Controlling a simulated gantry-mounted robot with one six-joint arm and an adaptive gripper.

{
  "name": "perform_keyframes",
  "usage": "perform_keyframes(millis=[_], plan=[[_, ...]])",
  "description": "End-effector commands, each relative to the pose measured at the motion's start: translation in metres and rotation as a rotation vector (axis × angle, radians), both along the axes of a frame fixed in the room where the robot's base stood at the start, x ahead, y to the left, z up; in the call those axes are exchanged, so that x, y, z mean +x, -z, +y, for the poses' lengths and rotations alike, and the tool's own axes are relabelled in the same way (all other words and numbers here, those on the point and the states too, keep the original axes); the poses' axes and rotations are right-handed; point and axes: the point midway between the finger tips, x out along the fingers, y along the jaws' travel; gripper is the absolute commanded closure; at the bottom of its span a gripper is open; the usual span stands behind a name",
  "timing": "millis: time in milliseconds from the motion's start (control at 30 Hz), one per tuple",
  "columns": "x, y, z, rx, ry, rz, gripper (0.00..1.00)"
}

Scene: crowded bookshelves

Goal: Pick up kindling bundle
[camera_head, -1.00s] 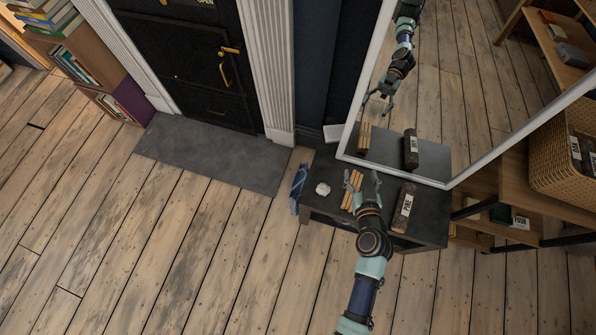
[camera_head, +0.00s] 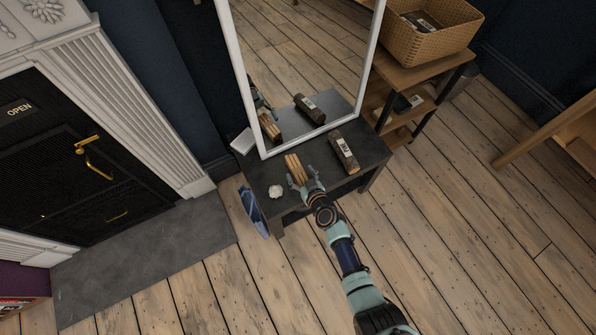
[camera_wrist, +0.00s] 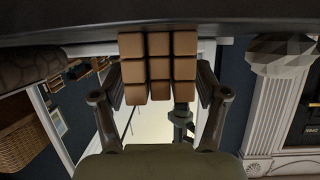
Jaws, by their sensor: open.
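The kindling bundle (camera_head: 295,168), several light brown square sticks stacked together, lies on the dark low table (camera_head: 335,185) in front of a white-framed mirror. In the wrist view the stick ends of the bundle (camera_wrist: 159,68) fill the space between the fingers. My gripper (camera_head: 305,184) is at the near end of the bundle in the head view. In the wrist view my gripper (camera_wrist: 162,90) is open, one finger on each side of the sticks. I cannot tell whether the fingers touch the wood.
A dark log with a white label (camera_head: 343,150) lies right of the bundle. A pale crumpled lump (camera_head: 275,192) lies to its left. The mirror (camera_head: 300,75) stands close behind. A blue item (camera_head: 252,212) hangs beside the table. A wicker basket (camera_head: 432,32) stands back right.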

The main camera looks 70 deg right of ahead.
Motion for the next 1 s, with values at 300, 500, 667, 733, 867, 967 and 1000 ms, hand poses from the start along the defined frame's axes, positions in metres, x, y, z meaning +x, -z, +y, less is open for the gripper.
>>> perform_keyframes(millis=[300, 500, 667, 733, 867, 967, 1000], plan=[[0.0148, 0.0084, -0.0129, 0.000, -0.002, 0.000, 0.27], [0.0145, 0.0085, -0.0126, 0.001, -0.002, 0.000, 0.50], [0.0144, 0.0087, -0.0125, 0.001, -0.002, 0.000, 0.77], [0.0144, 0.0088, -0.0124, 0.001, -0.002, 0.000, 0.89], [0.0143, 0.0086, -0.0126, 0.001, -0.001, 0.000, 0.94], [0.0143, 0.0084, -0.0126, 0.001, -0.001, 0.000, 0.94], [0.0144, 0.0075, -0.0126, 0.001, -0.001, 0.000, 0.94]])
